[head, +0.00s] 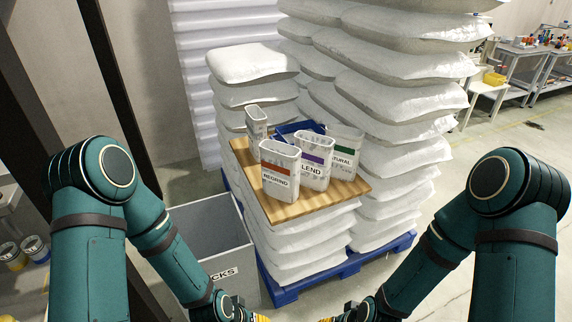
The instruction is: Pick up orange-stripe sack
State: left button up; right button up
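The orange-stripe sack (281,170) is a small white open-topped bag lettered "REGRIND" with an orange-red band. It stands upright at the front left of a wooden board (293,209). A purple-stripe sack (314,160) lettered "BLEND" stands close to its right. A green-stripe sack (345,151), its lettering partly hidden, stands behind that one. My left gripper (258,317) and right gripper (338,317) only just show at the bottom edge, below and apart from the board. Their fingers are cut off, so I cannot see whether they are open or hold anything.
The board lies on a stack of white sacks (305,245) on a blue pallet (345,267). Taller stacks (400,100) rise behind. A grey bin (212,229) stands at left. Floor at right is clear.

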aim_at(280, 162)
jog(key=i+l+u, duration=0.1)
jog(key=i+l, duration=0.25)
jog(key=i+l+u, duration=0.1)
jog(key=i+l, duration=0.2)
jog(key=l, duration=0.25)
jog(key=i+l, duration=0.25)
jog(key=i, duration=0.15)
jog(key=i+l+u, duration=0.15)
jog(key=i, duration=0.4)
